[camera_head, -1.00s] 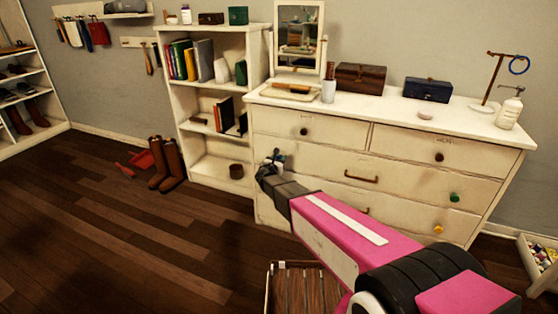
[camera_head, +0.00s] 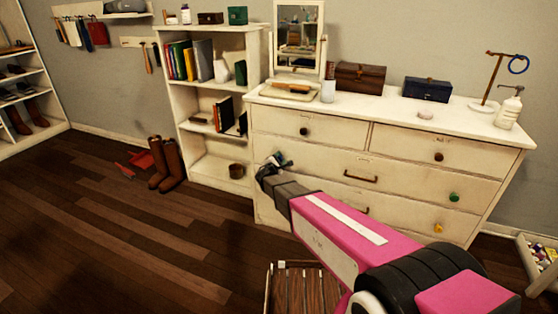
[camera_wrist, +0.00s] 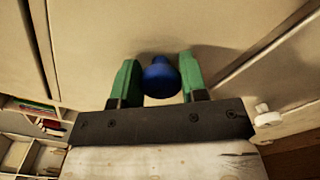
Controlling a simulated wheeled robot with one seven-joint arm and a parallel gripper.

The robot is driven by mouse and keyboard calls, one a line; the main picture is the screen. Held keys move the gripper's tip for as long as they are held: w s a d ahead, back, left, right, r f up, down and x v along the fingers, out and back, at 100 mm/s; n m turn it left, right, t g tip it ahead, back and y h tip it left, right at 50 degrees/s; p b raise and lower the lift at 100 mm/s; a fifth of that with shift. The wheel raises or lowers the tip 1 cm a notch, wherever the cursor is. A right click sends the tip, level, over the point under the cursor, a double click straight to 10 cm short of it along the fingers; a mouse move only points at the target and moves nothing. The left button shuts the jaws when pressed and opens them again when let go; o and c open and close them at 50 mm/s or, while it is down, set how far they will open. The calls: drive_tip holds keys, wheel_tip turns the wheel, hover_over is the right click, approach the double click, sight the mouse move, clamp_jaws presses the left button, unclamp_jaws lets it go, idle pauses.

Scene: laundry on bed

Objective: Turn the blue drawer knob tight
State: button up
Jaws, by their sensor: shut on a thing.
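The blue drawer knob (camera_wrist: 160,78) sits on the pale drawer front in the wrist view, between the two green fingers of my gripper (camera_wrist: 158,64). My gripper is shut on it. In the head view my gripper (camera_head: 272,163) is at the left side of the white dresser (camera_head: 330,154), at the height of the middle drawer. The blue knob is hidden behind the gripper there, and I cannot tell how tight it is.
The dresser also has a green knob (camera_head: 454,197), a yellow knob (camera_head: 438,228) and dark knobs. A white bookshelf (camera_head: 190,103) stands close on the left. A slatted wooden thing (camera_head: 305,290) is on the floor below my arm. Brown boots (camera_head: 166,164) stand further left.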

drive_tip(key=m, duration=0.7)
drive_tip(key=shift+f, duration=0.15)
drive_tip(key=m, duration=0.6)
drive_tip(key=shift+f+m, duration=0.1)
drive_tip(key=shift+m, duration=0.3)
drive_tip(key=o, duration=0.9)
drive_tip(key=v, duration=1)
drive_tip(key=shift+s+a, duration=0.1)
drive_tip(key=shift+s, duration=0.3)
